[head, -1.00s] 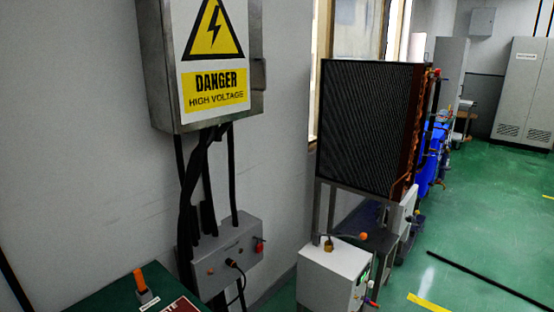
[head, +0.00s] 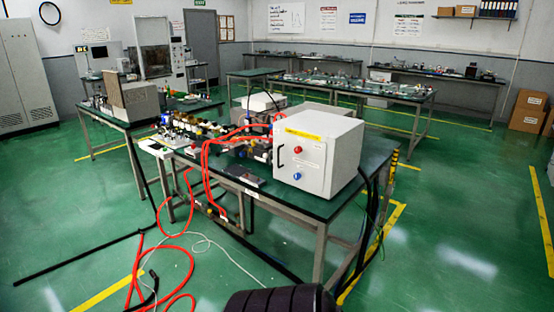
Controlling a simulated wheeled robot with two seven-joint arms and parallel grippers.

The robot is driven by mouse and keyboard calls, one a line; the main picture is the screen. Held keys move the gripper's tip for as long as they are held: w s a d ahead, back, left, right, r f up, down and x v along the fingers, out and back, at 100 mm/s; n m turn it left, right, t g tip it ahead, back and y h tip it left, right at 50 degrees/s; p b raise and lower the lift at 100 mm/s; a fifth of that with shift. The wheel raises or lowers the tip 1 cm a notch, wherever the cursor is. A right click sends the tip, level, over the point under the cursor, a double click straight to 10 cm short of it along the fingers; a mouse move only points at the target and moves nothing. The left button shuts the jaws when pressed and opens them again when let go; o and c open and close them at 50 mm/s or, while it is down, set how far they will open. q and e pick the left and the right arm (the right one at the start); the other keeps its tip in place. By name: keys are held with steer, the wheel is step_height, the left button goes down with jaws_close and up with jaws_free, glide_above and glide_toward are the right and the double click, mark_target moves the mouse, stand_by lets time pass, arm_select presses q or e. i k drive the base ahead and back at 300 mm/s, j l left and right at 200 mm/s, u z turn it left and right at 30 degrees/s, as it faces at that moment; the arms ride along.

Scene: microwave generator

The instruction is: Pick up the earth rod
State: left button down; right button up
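I cannot pick out the earth rod with certainty in the head view. A thin black and yellow striped upright piece (head: 391,168) shows at the right end of the near workbench; I cannot tell whether it is a rod or part of the bench. A long, thin black strip or bar (head: 75,258) lies on the green floor at the left; I cannot tell what it is. Neither of my grippers is in view.
The near workbench (head: 330,207) carries a light grey box (head: 318,155) with red and blue knobs. Red hoses (head: 190,262) and a white cable loop across the floor before it. Another bench (head: 125,122) stands behind left. Open floor lies at the right (head: 470,230).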

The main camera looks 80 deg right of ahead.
mark_target(394, 158)
steer(key=z, duration=2.35)
steer(key=i+l+z, duration=0.25)
steer(key=z, duration=0.15)
steer(key=i+l+z, duration=0.15)
steer(key=i+z, duration=0.7)
steer(key=i, duration=0.2)
steer(key=l+u, duration=0.15)
steer(key=u, duration=0.2)
steer(key=i+l+u, duration=0.1)
steer(key=u, duration=0.25)
steer(key=l+u, duration=0.55)
steer(key=l, duration=0.9)
steer(key=k+l+u, duration=0.1)
steer(key=l+u, duration=0.2)
steer(key=l, duration=0.8)
steer(key=i+l, duration=0.15)
steer(key=i, duration=0.35)
steer(key=i+l, duration=0.15)
steer(key=i, duration=0.35)
steer(key=k, duration=1.05)
